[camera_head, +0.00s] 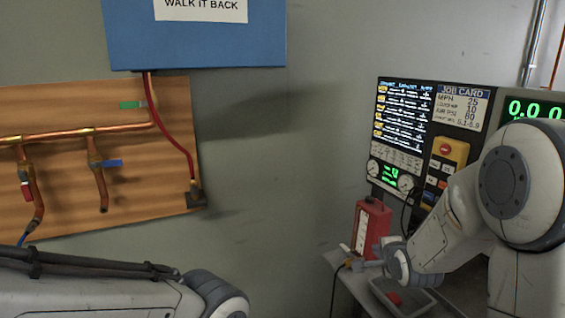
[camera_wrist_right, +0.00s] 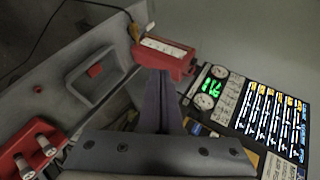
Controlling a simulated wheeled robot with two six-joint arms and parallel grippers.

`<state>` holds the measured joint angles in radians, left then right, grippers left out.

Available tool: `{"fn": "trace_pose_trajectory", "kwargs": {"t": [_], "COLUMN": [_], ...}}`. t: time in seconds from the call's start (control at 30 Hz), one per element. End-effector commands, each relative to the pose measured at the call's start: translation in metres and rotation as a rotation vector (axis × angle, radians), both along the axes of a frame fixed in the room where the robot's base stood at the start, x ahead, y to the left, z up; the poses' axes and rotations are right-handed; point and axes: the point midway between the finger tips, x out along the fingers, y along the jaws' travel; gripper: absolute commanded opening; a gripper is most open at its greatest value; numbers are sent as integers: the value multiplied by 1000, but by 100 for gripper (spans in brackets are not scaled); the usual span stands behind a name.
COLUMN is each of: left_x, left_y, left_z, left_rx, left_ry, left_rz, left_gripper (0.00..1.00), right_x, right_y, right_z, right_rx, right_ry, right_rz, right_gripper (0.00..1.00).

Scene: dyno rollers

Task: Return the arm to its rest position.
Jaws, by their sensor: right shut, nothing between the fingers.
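My right arm (camera_head: 440,235) comes in from the right, bent downward over a grey shelf. My right gripper (camera_head: 362,262) is small in the head view, just in front of the lower part of a red box (camera_head: 374,225). In the right wrist view the dark fingers of my right gripper (camera_wrist_right: 160,78) are together and empty, with their tips close to the red box (camera_wrist_right: 178,62) in the picture. I cannot tell whether they touch it. My left arm (camera_head: 100,292) lies across the bottom left; its gripper is out of frame.
A panel with a lit screen (camera_head: 403,125), gauges and a job card (camera_head: 460,106) is mounted behind the right arm. A grey tray (camera_head: 425,300) with a red piece sits on the shelf (camera_head: 345,275). A wooden board (camera_head: 70,105) with copper pipes hangs at left.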

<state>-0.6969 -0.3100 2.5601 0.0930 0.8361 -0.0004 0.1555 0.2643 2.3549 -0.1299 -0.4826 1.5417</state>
Motion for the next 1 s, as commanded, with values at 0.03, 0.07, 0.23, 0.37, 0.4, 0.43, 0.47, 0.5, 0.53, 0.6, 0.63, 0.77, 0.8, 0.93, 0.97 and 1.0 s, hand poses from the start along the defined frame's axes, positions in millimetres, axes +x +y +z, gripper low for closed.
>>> {"fn": "trace_pose_trajectory", "kwargs": {"t": [0.03, 0.07, 0.23, 0.37, 0.4, 0.43, 0.47, 0.5, 0.53, 0.6, 0.63, 0.77, 0.8, 0.93, 0.97, 1.0], "left_x": [0, 0, 0, 0, 0, 0, 0, 0, 0, 0, 0, 0, 0, 0, 0, 0], "left_y": [0, 0, 0, 0, 0, 0, 0, 0, 0, 0, 0, 0, 0, 0, 0, 0], "left_z": [1, 2, 4, 5, 6, 6, 6, 6, 7, 7, 7, 7, 7, 7, 7, 7], "left_rx": [0, 0, 0, 0, 0, 0, 0, 0, 0, 0, 0, 0, 0, 0, 0, 0], "left_ry": [0, 0, 0, 0, 0, 0, 0, 0, 0, 0, 0, 0, 0, 0, 0, 0], "left_rz": [0, 0, 0, 0, 0, 0, 0, 0, 0, 0, 0, 0, 0, 0, 0, 0], "left_gripper": [0, 0, 0, 0, 0, 0, 0, 0, 0, 0, 0, 0, 0, 0, 0, 0], "right_x": [-15, -28, -120, -206, -231, -249, -265, -284, -297, -320, -327, -341, -341, -341, -341, -341], "right_y": [41, 60, 152, 192, 198, 201, 204, 205, 205, 204, 203, 200, 200, 200, 200, 200], "right_z": [2, 0, -7, -8, -7, -7, -6, -5, -4, -2, -2, -1, -1, -1, -1, -1], "right_rx": [-100, -163, -500, -722, -775, -812, -843, -879, -902, -939, -950, -971, -971, -971, -971, -971], "right_ry": [76, 129, 370, 484, 506, 519, 527, 537, 542, 547, 550, 553, 553, 553, 553, 553], "right_rz": [139, 224, 763, 1221, 1354, 1448, 1536, 1642, 1714, 1846, 1888, 1969, 1969, 1969, 1969, 1969], "right_gripper": [0, 0, 0, 0, 0, 0, 0, 0, 0, 0, 0, 0, 0, 0, 0, 0]}}
